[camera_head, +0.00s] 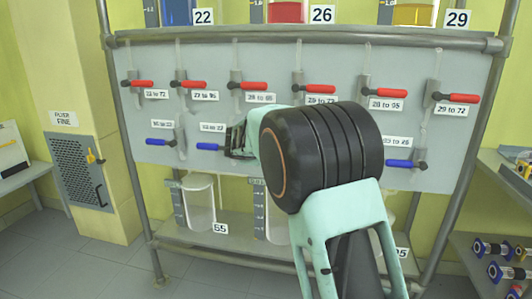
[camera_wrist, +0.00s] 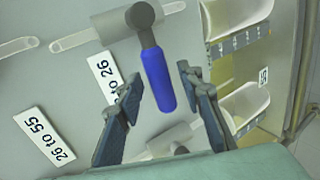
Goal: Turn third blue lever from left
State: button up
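In the wrist view a blue lever (camera_wrist: 158,80) hangs from a grey pivot on the panel, with its grip between the two fingers of my gripper (camera_wrist: 160,88). The fingers are apart, with gaps to the lever on both sides. In the head view my gripper (camera_head: 238,142) is at the panel, just right of the second visible blue lever (camera_head: 208,146). The first blue lever (camera_head: 160,142) is at the far left, and another (camera_head: 398,163) is right of my arm. My arm hides the panel between, so I cannot tell the wrist-view lever's place in the row.
A row of red levers (camera_head: 189,84) runs above the blue ones. Labels, one reading 26 to 55 (camera_wrist: 45,138), are on the panel. Clear vessels (camera_head: 199,205) stand below. A grey post (camera_head: 127,130) bounds the left side.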

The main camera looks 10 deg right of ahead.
jog(key=v, duration=1.1)
jog(key=shift+s+r, duration=0.15)
